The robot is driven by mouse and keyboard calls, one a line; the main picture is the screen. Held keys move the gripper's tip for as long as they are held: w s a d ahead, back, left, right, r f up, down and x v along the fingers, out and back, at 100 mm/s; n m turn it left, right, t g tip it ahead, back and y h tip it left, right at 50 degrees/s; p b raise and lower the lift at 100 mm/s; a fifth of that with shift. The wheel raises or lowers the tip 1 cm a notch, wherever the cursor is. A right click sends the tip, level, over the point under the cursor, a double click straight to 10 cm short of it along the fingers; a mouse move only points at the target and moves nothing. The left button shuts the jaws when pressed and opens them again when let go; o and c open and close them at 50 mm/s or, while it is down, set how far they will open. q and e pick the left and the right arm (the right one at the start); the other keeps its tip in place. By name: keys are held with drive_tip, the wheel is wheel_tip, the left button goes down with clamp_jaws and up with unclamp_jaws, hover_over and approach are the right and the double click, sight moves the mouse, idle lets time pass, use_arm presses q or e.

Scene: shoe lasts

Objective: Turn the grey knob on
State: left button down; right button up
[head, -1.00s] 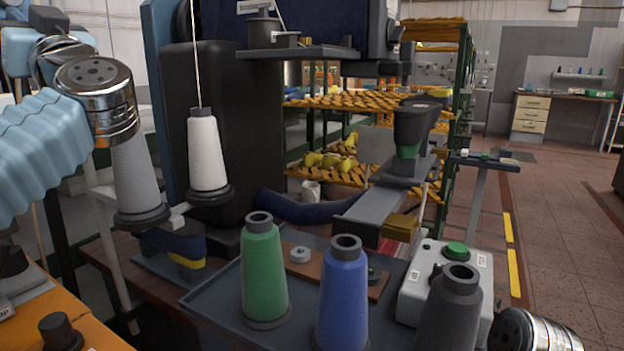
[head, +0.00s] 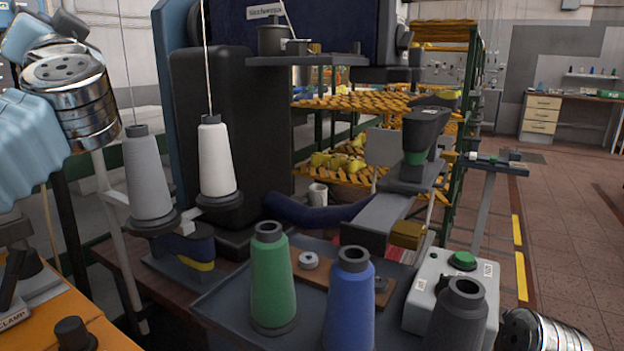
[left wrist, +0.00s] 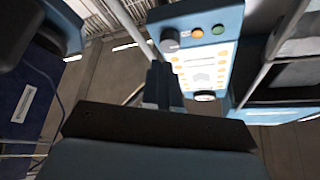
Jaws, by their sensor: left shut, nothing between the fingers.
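A dark grey round knob (left wrist: 169,40) sits at the upper left of a light blue control panel (left wrist: 228,25) in the left wrist view. An orange light and a green button are beside it. My left gripper (left wrist: 158,80) is shut and empty, with its dark fingertips just below the knob in that picture. I cannot tell whether they touch it. Which way the knob is turned is too small to tell. In the head view my left arm reaches to the upper left edge, and its fingers are not clear there. My right gripper is outside both views.
A grey cone (head: 147,185) and a white thread cone (head: 215,160) stand near my left arm. Green (head: 272,280) and blue (head: 350,305) cones stand on a dark tray. An orange surface (head: 40,325) with dark knobs is at the lower left. Open floor lies right.

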use_arm(q)
drive_tip(key=w+a, duration=0.3)
drive_tip(key=a, duration=0.3)
drive_tip(key=shift+s+a+r, duration=0.2)
drive_tip(key=shift+s+r, duration=0.1)
drive_tip(key=shift+s, duration=0.2)
idle(0.8)
drive_tip(key=shift+s+a+r, duration=0.25)
drive_tip(key=shift+s+r, duration=0.15)
drive_tip(key=shift+s, duration=0.1)
drive_tip(key=shift+r, duration=0.1)
idle(0.3)
drive_tip(key=shift+s+a, duration=0.1)
drive_tip(key=shift+s+f, duration=0.2)
drive_tip(key=shift+f, duration=0.1)
drive_tip(key=s+d, duration=0.1)
drive_tip(key=d, duration=0.2)
drive_tip(key=s+d, duration=0.1)
drive_tip(key=d, duration=0.1)
drive_tip(key=shift+s+d, duration=0.1)
drive_tip(key=shift+s, duration=0.25)
